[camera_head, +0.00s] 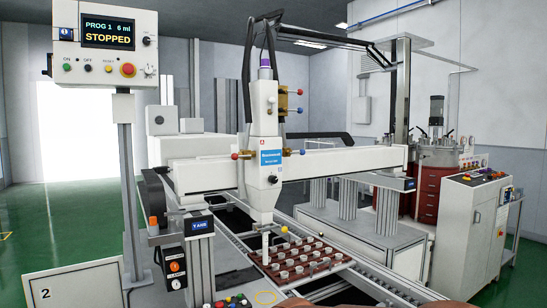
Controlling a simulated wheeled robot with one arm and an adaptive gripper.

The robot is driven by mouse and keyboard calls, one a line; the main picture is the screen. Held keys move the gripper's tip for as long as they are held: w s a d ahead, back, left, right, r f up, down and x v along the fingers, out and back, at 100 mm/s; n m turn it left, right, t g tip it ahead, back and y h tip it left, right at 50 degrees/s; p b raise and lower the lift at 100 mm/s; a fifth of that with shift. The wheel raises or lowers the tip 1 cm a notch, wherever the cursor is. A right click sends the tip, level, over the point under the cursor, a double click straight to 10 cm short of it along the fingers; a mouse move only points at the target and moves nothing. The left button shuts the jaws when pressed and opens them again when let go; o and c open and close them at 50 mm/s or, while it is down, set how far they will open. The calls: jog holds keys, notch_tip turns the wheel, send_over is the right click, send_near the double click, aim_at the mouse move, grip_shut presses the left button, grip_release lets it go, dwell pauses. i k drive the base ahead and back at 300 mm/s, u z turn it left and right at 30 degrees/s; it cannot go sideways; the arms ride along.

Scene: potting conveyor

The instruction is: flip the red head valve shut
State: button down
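The white dispensing head (264,110) stands upright on the gantry in the middle of the view. On its right side is a brass valve block (283,101). A lever with a red knob (299,92) sticks out to the right from it, just above a lever with a blue knob (299,109). Lower down, another red knob (235,156) sticks out to the left of the head, and another blue knob (302,152) to the right. I cannot tell from this view whether either red-knobbed valve is open or shut.
A control panel (105,42) at the upper left reads STOPPED. A tray (318,266) with several white cups sits on the conveyor under the nozzle. The gantry beam (340,160) runs across behind the head. A white cabinet (468,225) stands at right. Green floor is clear at left.

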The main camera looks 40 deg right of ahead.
aim_at(234, 156)
jog(key=z, duration=0.85)
jog(key=i, duration=0.5)
jog(key=z, duration=1.65)
jog(key=k, duration=1.2)
jog(key=u, duration=1.7)
jog(key=i, duration=0.5)
